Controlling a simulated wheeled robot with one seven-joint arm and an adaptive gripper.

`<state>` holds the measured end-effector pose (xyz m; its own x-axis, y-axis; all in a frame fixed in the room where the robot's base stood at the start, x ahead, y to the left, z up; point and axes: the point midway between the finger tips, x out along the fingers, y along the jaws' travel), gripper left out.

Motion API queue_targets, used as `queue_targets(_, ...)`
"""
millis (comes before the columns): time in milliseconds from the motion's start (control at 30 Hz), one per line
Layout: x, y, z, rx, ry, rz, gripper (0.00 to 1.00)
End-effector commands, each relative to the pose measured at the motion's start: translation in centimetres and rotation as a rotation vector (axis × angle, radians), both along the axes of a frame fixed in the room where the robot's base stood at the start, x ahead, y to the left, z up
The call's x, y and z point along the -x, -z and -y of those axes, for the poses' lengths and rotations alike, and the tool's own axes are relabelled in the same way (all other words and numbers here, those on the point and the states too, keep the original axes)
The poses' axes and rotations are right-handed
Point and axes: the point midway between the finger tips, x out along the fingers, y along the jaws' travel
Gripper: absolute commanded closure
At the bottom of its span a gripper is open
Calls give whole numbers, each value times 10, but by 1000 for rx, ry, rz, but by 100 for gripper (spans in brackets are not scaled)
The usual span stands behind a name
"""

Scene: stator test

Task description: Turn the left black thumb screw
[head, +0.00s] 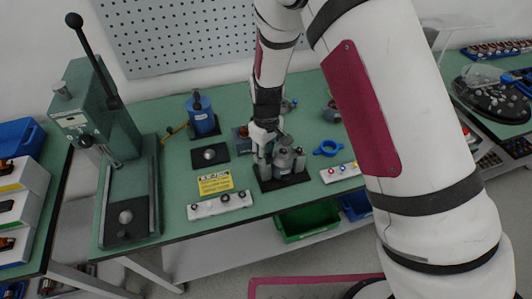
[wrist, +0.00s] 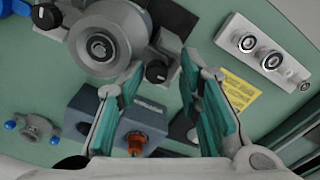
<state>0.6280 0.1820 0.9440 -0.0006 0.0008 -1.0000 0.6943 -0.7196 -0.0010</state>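A grey round stator housing (wrist: 100,38) stands on a black base (head: 262,184); it also shows in the head view (head: 284,163), partly behind my gripper. In the head view my gripper (head: 270,155) is down at the housing.
A blue-grey box with an orange part (wrist: 133,142) lies below the fingers in the wrist view. A white button strip (head: 220,205), yellow sign (head: 214,183), blue cylinder (head: 201,115), blue ring (head: 327,148) and green press (head: 95,110) stand around on the green bench.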

Motion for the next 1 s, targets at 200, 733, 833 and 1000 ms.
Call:
queue_targets(200, -2, -22, 1, 0, 1, 4, 64)
queue_targets(733, 0, -79, -1, 0, -1, 1, 64)
queue_targets(833, 0, -80, -1, -1, -1, 1, 64)
queue_targets(1000, 0, -80, -1, -1, -1, 1, 64)
